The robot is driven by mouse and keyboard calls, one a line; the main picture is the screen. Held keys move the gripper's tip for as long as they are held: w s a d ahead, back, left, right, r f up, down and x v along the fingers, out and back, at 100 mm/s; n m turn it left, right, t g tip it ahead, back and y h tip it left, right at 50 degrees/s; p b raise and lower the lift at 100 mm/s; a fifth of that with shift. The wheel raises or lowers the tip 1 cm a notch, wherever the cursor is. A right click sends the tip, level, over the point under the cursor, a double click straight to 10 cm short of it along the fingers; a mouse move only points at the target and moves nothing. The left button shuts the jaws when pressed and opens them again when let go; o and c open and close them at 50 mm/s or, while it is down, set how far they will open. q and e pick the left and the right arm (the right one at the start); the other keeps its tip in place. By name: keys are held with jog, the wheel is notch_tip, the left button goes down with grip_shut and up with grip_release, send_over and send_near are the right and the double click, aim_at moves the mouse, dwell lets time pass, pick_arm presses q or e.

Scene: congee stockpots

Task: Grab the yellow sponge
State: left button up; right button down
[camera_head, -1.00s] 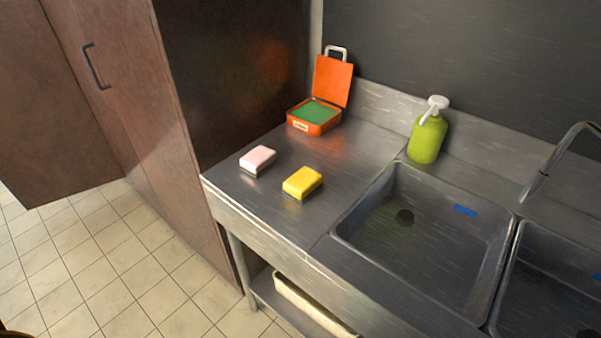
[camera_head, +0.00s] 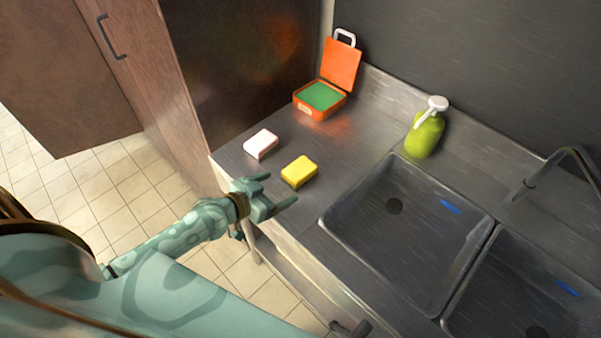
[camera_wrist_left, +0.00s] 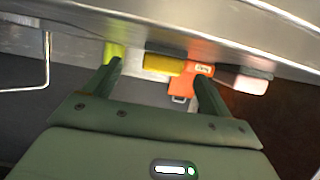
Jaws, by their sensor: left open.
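The yellow sponge (camera_head: 299,171) lies on the metal counter left of the sinks. My right gripper is not in view.
A pale pink block (camera_head: 261,143) lies left of the sponge. An open orange box (camera_head: 322,101) with a green inside stands behind. A green pump bottle (camera_head: 425,134) stands by the wall behind the sinks (camera_head: 395,238). The counter's front edge (camera_head: 284,243) is close to my gripper.

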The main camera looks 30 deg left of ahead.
aim_at(287, 180)
pick_arm(q)
jog(key=x, duration=0.4)
jog(key=b+x, duration=0.1)
jog(key=x, duration=0.2)
jog(key=shift+w+a+r, duration=0.2)
jog(key=shift+a+r, duration=0.05)
jog(key=c, duration=1)
